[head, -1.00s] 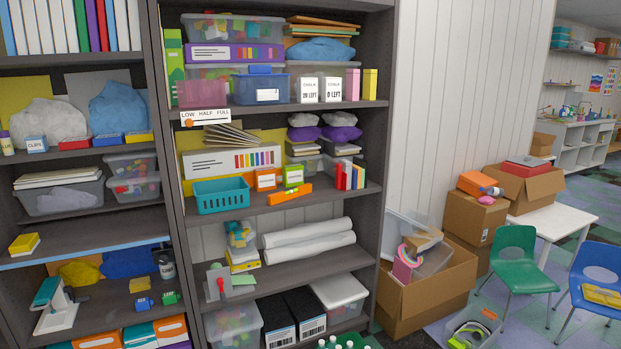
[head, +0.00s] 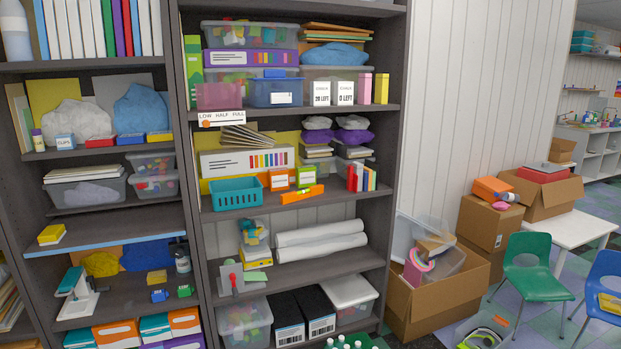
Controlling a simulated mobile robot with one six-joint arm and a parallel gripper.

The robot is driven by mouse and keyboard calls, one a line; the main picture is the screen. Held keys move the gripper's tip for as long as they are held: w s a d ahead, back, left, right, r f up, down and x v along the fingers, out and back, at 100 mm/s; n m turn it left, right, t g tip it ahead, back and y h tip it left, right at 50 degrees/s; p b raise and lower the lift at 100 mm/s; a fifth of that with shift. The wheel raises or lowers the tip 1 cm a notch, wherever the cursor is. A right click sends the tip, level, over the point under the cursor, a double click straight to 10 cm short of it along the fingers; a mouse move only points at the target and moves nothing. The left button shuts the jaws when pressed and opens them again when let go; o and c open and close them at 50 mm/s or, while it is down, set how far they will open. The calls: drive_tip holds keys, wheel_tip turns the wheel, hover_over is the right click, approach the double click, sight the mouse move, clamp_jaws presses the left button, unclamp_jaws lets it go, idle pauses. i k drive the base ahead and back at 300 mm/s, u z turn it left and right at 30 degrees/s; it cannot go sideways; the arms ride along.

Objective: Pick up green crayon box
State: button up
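A small green box with a white label (head: 306,177), which looks like the green crayon box, stands on the middle shelf of the right-hand shelving unit. A similar orange box (head: 279,180) stands just to its left. An orange level-like tool (head: 302,194) lies in front of the green box, near the shelf's front edge. My gripper is not in view.
A teal basket (head: 236,194) stands left of the orange box. Books (head: 362,178) stand to the right. Open cardboard boxes (head: 437,300), a green chair (head: 532,270) and a white table (head: 577,230) are at the right. White-capped bottles (head: 345,344) show at the bottom edge.

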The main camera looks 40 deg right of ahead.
sight(305, 176)
drive_tip(key=u, duration=0.1)
drive_tip(key=i, duration=0.95)
drive_tip(key=z, duration=0.05)
